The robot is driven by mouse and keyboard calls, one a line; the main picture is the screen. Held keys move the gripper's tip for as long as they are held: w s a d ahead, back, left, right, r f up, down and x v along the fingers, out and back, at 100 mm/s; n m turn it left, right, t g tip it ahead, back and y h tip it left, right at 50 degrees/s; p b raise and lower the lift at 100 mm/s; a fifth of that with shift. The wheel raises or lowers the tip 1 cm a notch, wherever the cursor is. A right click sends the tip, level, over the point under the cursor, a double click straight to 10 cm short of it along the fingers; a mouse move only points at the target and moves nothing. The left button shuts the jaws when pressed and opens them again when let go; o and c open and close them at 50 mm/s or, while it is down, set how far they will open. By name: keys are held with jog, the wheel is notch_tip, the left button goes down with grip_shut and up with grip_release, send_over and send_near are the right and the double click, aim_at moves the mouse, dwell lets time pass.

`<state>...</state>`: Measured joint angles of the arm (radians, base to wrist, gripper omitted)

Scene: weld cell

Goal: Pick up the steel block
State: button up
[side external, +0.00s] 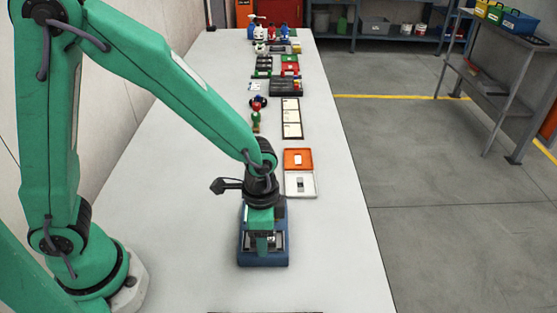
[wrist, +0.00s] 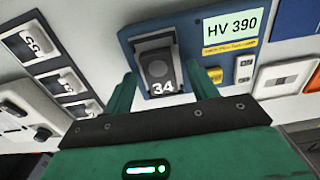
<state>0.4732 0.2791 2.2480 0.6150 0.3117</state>
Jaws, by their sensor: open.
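The steel block (wrist: 156,66) is a grey block with a darker top, seated in a blue fixture (wrist: 198,82) with an "HV 390" label. The number 34 shows at its near edge. My gripper (wrist: 160,76) is open, with one green finger on each side of the block in the wrist view. I cannot tell whether the fingers touch it. In the side view my gripper (side external: 263,246) points down over the blue fixture (side external: 263,262) and hides most of what is in it.
Behind the fixture are a white tray (side external: 310,192) and an orange tray (side external: 308,153), each with a small piece inside. The white table (side external: 165,220) is bare left of the fixture.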

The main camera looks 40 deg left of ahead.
dwell(0.3)
grip_shut()
jog(key=shift+r, duration=0.15)
jog(key=shift+r, duration=0.75)
jog(key=r, duration=0.3)
jog(key=shift+s+d, duration=0.25)
jog(key=shift+s, duration=0.05)
jog(key=s+d+r, duration=0.5)
jog(key=s+r, duration=0.1)
jog(key=s, duration=0.3)
jog(key=shift+s+d+r, duration=0.15)
jog(key=shift+d, duration=0.2)
